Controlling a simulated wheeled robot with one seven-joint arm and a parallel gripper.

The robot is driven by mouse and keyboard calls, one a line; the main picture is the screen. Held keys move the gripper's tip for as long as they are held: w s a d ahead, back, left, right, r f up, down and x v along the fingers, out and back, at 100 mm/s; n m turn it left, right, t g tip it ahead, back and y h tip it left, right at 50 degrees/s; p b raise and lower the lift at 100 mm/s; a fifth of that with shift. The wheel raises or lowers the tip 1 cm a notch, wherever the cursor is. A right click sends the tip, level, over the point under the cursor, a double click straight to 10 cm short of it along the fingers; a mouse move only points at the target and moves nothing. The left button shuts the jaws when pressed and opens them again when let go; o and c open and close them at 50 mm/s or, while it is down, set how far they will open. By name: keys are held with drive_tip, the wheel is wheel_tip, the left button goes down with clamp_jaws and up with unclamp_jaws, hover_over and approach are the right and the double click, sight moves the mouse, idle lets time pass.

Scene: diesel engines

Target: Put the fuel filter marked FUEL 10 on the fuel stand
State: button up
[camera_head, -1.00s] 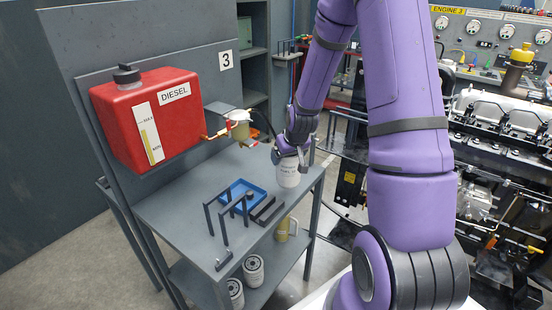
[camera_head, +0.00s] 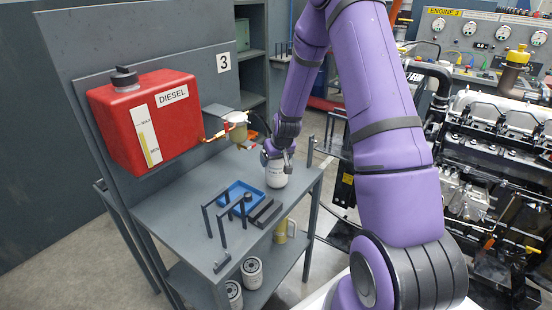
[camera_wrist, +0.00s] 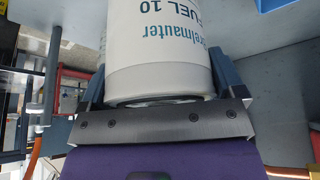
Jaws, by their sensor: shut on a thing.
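The white fuel filter (camera_head: 277,175) is in my gripper (camera_head: 277,154), over the back right part of the grey stand's top (camera_head: 172,218). In the wrist view the filter (camera_wrist: 155,38) shows the words FUEL 10 upside down. My gripper (camera_wrist: 162,78) has a dark finger on each side of it. I cannot tell whether the filter touches the stand's top. The stand has a red DIESEL tank (camera_head: 142,122) on its back panel, beside a sign with the number 3.
A filter bowl (camera_head: 237,130) with pipes is on the panel, left of my gripper. A blue tray (camera_head: 241,190) and dark upright brackets (camera_head: 222,222) stand on the top. Two white filters (camera_head: 252,272) and a yellowish jug (camera_head: 282,232) are below. An engine (camera_head: 490,150) stands at right.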

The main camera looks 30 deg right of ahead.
drive_tip(key=shift+f, duration=0.1)
drive_tip(key=o, duration=0.9)
drive_tip(key=shift+c, duration=0.2)
